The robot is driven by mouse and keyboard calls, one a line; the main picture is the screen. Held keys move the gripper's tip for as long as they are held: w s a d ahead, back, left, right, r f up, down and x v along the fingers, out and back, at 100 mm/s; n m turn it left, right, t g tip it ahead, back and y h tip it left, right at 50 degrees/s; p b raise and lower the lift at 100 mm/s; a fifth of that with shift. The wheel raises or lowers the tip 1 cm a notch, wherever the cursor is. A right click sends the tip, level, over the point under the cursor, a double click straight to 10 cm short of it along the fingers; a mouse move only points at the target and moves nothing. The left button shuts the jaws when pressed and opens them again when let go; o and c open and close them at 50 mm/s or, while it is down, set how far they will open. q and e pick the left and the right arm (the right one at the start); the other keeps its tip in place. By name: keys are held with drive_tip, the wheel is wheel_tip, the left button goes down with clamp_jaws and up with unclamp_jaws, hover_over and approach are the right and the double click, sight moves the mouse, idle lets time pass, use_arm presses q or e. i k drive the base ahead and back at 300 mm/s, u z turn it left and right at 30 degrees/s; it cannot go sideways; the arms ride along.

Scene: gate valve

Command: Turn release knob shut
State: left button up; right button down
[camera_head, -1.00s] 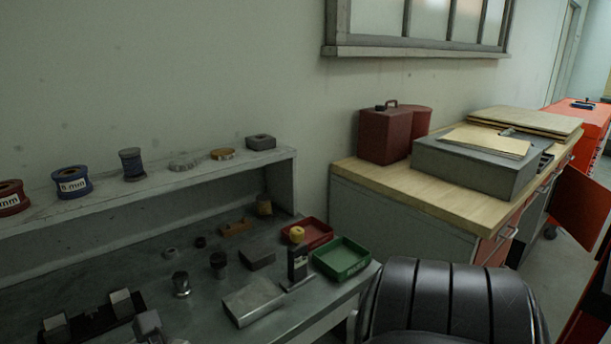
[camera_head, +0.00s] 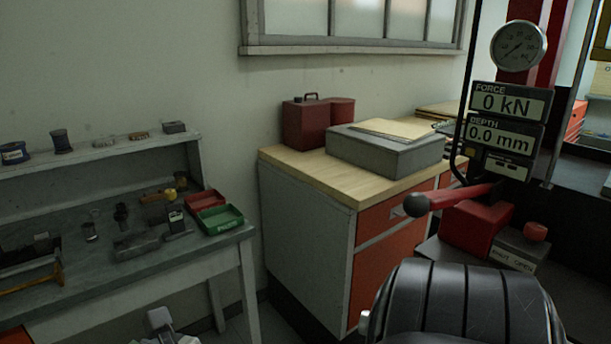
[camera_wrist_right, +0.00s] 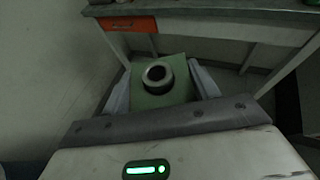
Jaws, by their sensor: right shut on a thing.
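The red knob (camera_head: 536,231) sits on top of a grey box (camera_head: 515,250) lettered SHUT and OPEN, at the right of the head view. Its exact setting is too small to tell. My right gripper (camera_wrist_right: 160,85) is shut on a green piece (camera_wrist_right: 172,96) with a round metal ring (camera_wrist_right: 157,75) around a dark hole, in the right wrist view. This is in front of a workbench, well away from the knob. A pale grey gripper part (camera_head: 163,322) shows at the bottom of the head view; I cannot tell surely whose. My left gripper is not clearly seen.
A red-handled lever (camera_head: 455,197) reaches left before the press, beneath displays (camera_head: 508,103) reading 0 kN and 0.0 mm. A red block (camera_head: 476,227) stands beside the knob box. A wooden-topped cabinet (camera_head: 340,190) is mid-view. The workbench (camera_head: 120,275) at left holds trays and small tools.

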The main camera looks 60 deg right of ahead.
sight(533, 231)
drive_tip(key=k, duration=0.55)
drive_tip(key=z, duration=2.95)
